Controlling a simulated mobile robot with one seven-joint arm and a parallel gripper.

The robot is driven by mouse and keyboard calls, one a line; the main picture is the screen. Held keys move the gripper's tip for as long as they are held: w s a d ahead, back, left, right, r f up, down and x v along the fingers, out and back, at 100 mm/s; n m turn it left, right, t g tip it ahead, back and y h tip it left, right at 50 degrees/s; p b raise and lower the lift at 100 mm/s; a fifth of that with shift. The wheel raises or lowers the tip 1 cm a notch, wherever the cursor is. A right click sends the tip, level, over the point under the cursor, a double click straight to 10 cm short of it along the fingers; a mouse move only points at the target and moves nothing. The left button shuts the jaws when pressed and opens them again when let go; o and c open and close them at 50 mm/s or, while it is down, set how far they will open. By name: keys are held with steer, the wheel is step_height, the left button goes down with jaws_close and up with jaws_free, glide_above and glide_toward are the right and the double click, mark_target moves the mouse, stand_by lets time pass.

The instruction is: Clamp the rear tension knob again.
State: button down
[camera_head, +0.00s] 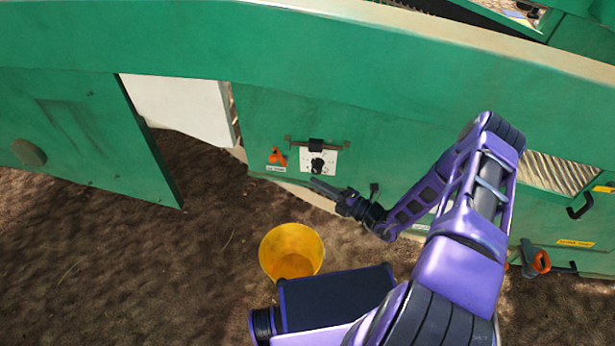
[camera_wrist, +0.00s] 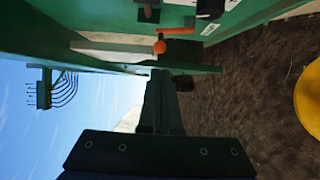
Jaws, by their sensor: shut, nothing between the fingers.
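A black knob (camera_head: 317,165) sits on a white dial plate on the green machine side. An orange lever (camera_head: 277,157) is to its left, above a small label. In the wrist view an orange ball-ended lever (camera_wrist: 160,46) shows just beyond my gripper, and a black knob (camera_wrist: 210,8) is at the top edge. At the far right of the head view is an orange knob (camera_head: 541,262) beside a dark bracket. I cannot tell which one is the rear tension knob. My gripper (camera_head: 318,186) is shut and empty, just below the dial plate, apart from it.
A yellow bucket (camera_head: 291,252) stands on the soil below my gripper. A green door panel (camera_head: 75,135) hangs at the left beside an opening with a white sheet. A black handle (camera_head: 580,205) and a mesh grille (camera_head: 560,172) are at the right. Bare soil lies at the lower left.

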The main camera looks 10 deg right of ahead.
mark_target(285, 164)
steer(key=x, duration=1.2)
steer(key=shift+a, duration=0.25)
steer(key=shift+w+r, duration=0.1)
steer(key=shift+w, duration=0.1)
